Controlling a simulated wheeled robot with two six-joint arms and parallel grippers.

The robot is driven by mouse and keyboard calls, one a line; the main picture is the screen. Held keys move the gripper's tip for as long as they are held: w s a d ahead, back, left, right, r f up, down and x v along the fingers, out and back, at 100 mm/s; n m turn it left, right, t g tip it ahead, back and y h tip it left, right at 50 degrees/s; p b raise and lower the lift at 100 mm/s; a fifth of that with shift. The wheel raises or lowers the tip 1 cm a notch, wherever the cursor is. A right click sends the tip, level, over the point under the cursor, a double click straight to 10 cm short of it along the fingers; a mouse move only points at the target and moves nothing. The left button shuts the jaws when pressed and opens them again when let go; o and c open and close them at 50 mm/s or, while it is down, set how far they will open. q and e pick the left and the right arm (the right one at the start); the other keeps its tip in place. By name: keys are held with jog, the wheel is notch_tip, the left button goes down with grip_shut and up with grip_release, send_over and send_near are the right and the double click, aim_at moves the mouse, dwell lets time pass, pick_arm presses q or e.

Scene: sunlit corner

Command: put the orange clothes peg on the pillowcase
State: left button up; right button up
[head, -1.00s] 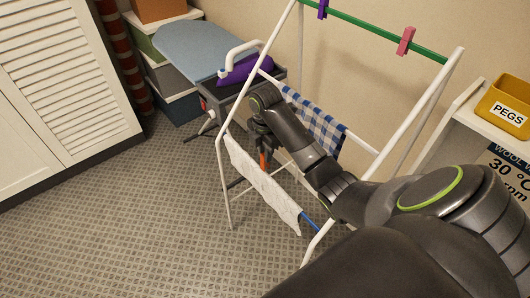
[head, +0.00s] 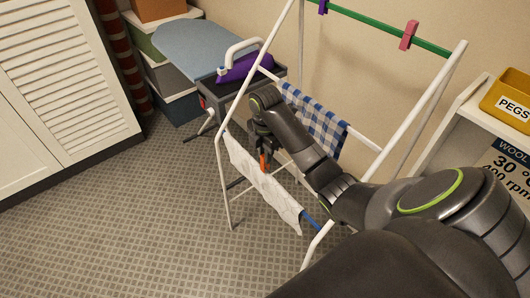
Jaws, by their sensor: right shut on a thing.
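The orange clothes peg (head: 263,162) is held upright in my right gripper (head: 263,155), at the top edge of a white cloth. This white cloth, which looks like the pillowcase (head: 263,188), hangs over the low front blue rail of the white drying rack (head: 220,170). The peg's lower end is close to the cloth's upper edge; I cannot tell whether it touches or straddles it. My right gripper is shut on the peg and its fingers are small and dark in the view. My left gripper is not in view.
A blue checked cloth (head: 316,127) hangs on the rack's rear rail. A purple peg (head: 323,7) and a pink peg (head: 408,35) sit on the top green rail. An ironing board (head: 208,52) with a purple iron (head: 241,67) stands behind. A yellow PEGS box (head: 508,100) is right.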

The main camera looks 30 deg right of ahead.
jog(key=shift+f+b, duration=1.05)
jog(key=shift+f, duration=1.55)
jog(key=o, duration=0.8)
notch_tip(320, 180, up, 7)
jog(key=p, duration=0.8)
jog(key=shift+r+p, duration=0.1)
jog(key=shift+p, duration=0.25)
jog(key=shift+s, duration=0.1)
